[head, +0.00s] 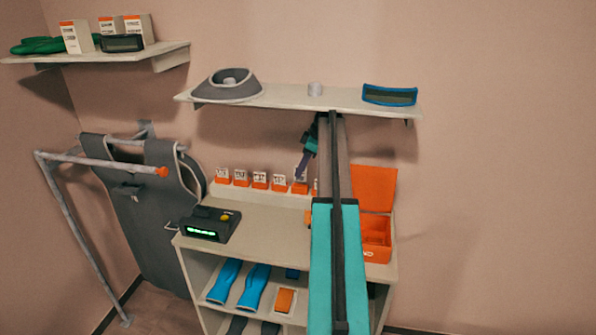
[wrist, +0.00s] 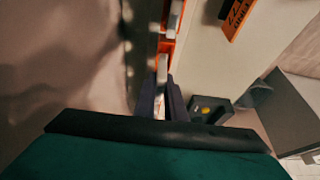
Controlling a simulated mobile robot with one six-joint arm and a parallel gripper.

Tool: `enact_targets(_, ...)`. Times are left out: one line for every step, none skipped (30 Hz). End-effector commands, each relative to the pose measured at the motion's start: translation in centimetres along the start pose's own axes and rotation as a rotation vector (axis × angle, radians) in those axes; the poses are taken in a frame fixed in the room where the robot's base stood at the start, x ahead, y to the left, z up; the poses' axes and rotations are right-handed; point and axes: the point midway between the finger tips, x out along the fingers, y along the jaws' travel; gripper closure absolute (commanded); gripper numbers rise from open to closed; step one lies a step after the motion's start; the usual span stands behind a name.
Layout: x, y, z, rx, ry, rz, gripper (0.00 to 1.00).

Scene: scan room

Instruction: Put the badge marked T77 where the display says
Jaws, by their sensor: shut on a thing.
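A row of small white badges (head: 260,178) stands in orange holders along the back of the cabinet top; their marks are too small to read. My gripper (head: 301,174) points down at the right part of this row and is shut on one white badge. That badge (wrist: 162,68) shows edge-on between the dark fingers (wrist: 163,92) in the wrist view. It is at its orange holder; I cannot tell whether it is lifted, nor read its mark. The display (head: 203,232) is a black device with green lit text, unreadable here, at the cabinet's left front.
An open orange box (head: 377,252) stands at the right end of the cabinet top (head: 262,222), partly behind my arm. A shelf (head: 290,97) hangs above, close to my arm. An orange label with dark print (wrist: 238,18) shows in the wrist view. The middle top is clear.

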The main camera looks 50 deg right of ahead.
Motion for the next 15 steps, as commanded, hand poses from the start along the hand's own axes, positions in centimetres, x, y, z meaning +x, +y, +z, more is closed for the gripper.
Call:
enact_targets(-0.1, 0.0, 0.1, 0.001, 0.001, 0.004, 1.0)
enact_targets(0.1, 0.0, 0.2, 0.0, 0.001, 0.004, 1.0)
enact_targets(0.3, -0.1, 0.2, 0.0, 0.001, 0.003, 1.0)
enact_targets(0.5, -0.1, 0.2, -0.001, 0.001, 0.003, 1.0)
enact_targets(0.6, -0.1, 0.3, -0.001, 0.001, 0.003, 1.0)
enact_targets(0.8, -0.2, 0.3, -0.001, 0.0, 0.002, 1.0)
enact_targets(1.0, -0.2, 0.3, -0.001, 0.0, 0.002, 1.0)
enact_targets(1.1, -0.2, 0.4, -0.001, 0.0, 0.002, 1.0)
enact_targets(1.3, -0.2, 0.4, -0.002, 0.0, 0.001, 1.0)
enact_targets(1.4, -0.2, 0.4, -0.002, 0.0, 0.001, 1.0)
enact_targets(1.5, -0.2, 0.5, -0.002, 0.0, 0.001, 1.0)
enact_targets(1.7, -0.3, 0.5, -0.002, 0.0, 0.001, 1.0)
enact_targets(1.8, -0.3, 0.6, -0.002, 0.0, 0.001, 1.0)
enact_targets(1.9, -0.3, 0.6, -0.002, 0.0, 0.0, 1.0)
enact_targets(2.0, -0.3, 0.6, -0.003, 0.0, 0.0, 1.0)
